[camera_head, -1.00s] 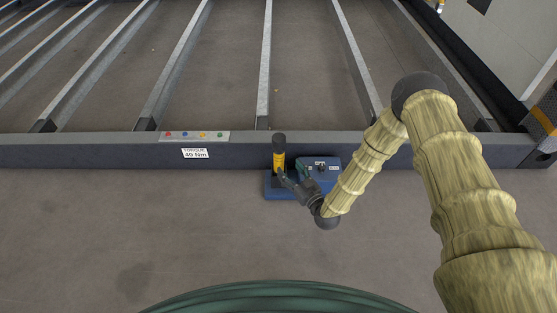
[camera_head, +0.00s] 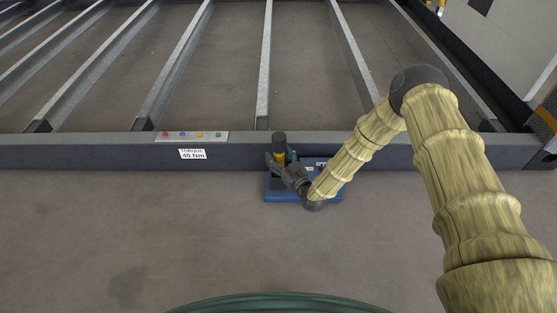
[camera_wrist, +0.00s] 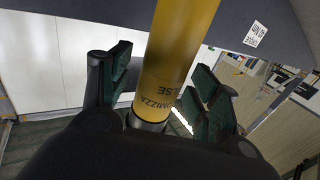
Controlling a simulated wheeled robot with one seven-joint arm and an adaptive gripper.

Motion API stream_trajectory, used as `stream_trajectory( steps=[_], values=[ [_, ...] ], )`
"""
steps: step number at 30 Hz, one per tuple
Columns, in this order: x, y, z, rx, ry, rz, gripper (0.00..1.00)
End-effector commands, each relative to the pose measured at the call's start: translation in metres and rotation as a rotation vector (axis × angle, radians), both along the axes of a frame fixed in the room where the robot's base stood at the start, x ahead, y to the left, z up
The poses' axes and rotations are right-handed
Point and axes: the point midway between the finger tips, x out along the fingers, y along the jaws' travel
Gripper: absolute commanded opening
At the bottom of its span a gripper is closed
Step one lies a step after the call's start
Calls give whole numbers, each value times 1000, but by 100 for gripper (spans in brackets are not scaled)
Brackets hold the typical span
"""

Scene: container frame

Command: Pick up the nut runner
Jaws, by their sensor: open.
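The nut runner (camera_head: 279,139) stands upright on a blue base (camera_head: 285,198) against the dark frame beam, its dark top showing above a yellow body. In the wrist view its yellow body (camera_wrist: 178,55) with dark lettering stands between my two finger pads. My gripper (camera_head: 279,161) is at the nut runner's body in the head view and covers much of it. In the wrist view my gripper (camera_wrist: 160,90) is open, with one dark green pad on each side of the body. Gaps show on both sides, so the pads appear apart from it.
The dark front beam (camera_head: 90,155) runs behind the nut runner and carries a strip with several coloured buttons (camera_head: 192,136) and a "40 Nm" label (camera_head: 193,154). Grey metal slats lie beyond it. The floor in front is clear.

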Motion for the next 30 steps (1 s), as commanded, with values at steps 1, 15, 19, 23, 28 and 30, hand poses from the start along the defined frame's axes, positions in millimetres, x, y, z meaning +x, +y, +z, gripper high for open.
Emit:
stream_trajectory(
  steps=[1, 15, 19, 23, 28, 30],
  values=[
    [0, 0, 1, 0, 0, 0, 62],
    [1, 0, 2, 1, -3, -1, 0],
    [1, 0, 2, 1, -3, -1, 0],
    [1, 0, 3, 1, -3, -1, 0],
    [1, 0, 12, 1, -4, -1, 0],
    [1, 0, 19, 1, -4, -1, 0]
  ],
)
